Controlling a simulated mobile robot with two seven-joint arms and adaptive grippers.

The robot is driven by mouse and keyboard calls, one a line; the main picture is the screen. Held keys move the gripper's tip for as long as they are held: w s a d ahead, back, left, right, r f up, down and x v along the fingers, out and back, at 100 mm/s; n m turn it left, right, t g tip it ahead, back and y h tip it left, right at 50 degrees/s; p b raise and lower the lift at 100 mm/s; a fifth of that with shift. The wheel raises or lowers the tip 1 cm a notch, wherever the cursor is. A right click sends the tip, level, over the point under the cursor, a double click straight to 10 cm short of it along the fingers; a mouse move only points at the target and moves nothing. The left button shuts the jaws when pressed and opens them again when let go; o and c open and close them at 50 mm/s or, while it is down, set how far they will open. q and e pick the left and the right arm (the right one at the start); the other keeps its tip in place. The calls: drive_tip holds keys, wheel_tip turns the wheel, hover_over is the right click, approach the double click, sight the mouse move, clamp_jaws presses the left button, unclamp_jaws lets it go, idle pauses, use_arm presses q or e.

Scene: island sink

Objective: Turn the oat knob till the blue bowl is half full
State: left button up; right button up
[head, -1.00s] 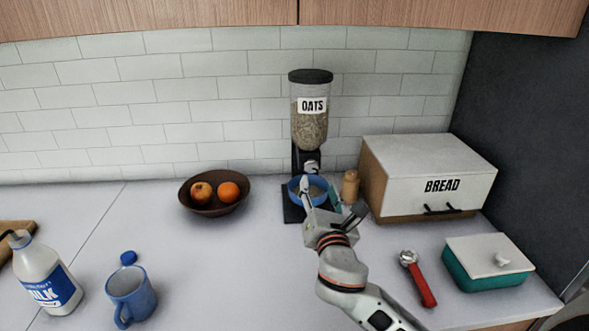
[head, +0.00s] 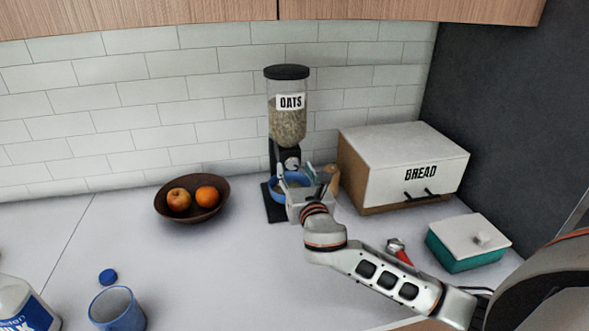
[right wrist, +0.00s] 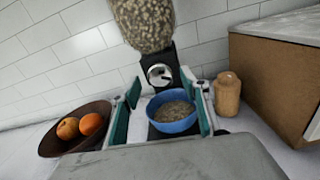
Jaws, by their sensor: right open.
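The oat dispenser (head: 289,122) stands against the tiled wall, its clear hopper partly filled with oats. Its round silver knob (head: 292,163) shows above the bowl, and in the right wrist view the knob (right wrist: 159,75) faces me. The blue bowl (right wrist: 172,113) sits on the dark base below and holds oats; in the head view the bowl (head: 277,188) is partly hidden by my gripper. My right gripper (head: 296,175) is open in front of the dispenser. In the right wrist view its fingers (right wrist: 163,96) are spread on either side of the bowl, below the knob, with nothing between the pads gripped.
A brown fruit bowl (head: 218,209) stands left of the dispenser. A wooden shaker (head: 333,180) and the bread box (head: 432,184) are close on the right. A teal container (head: 470,252), red-handled tool (head: 401,254), blue mug (head: 118,310) and milk bottle (head: 22,309) stand nearer the front.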

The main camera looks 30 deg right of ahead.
drive_tip(key=shift+w+d, duration=0.15)
drive_tip(key=shift+w, duration=0.3)
drive_tip(key=c, duration=1.1)
drive_tip(key=m, duration=1.1)
drive_tip(key=shift+m, duration=0.5)
